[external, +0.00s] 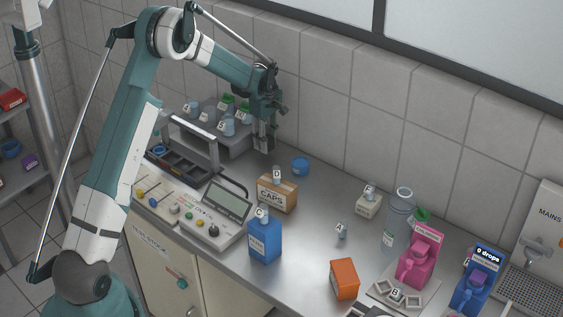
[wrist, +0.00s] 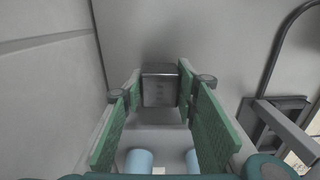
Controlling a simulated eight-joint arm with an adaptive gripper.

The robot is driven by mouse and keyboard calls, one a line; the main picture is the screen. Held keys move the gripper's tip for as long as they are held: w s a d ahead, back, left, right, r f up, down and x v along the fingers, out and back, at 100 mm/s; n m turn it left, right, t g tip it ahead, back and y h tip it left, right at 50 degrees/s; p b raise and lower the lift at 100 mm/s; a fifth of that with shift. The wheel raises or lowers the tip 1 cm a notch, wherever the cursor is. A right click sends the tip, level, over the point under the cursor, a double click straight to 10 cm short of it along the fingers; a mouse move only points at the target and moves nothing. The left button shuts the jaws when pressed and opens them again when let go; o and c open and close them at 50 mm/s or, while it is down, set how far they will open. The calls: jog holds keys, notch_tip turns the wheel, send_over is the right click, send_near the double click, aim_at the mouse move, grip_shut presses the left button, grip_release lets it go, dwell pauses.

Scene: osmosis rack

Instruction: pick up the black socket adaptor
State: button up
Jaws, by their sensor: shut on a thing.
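The black socket adaptor (wrist: 160,86) is a dark, boxy block with small marks on its face. In the wrist view it sits between the green finger pads of my gripper (wrist: 158,92), which is shut on it. In the external view my gripper (external: 263,146) points down over the back of the bench, just right of the raised shelf. The adaptor is too small and dark to make out clearly there. I cannot tell whether it is clear of the surface below.
The raised shelf (external: 237,149) bears several lettered jars with blue bodies. A dark tote (external: 178,166) with a grey handle stands in front of it. A blue tub (external: 300,166) and a CAPS box (external: 277,197) stand to the right. The tiled wall is close behind.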

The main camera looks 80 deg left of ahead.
notch_tip(320, 180, up, 8)
jog(key=shift+f, duration=0.2)
jog(key=shift+w+d, duration=0.1)
dwell(0.7)
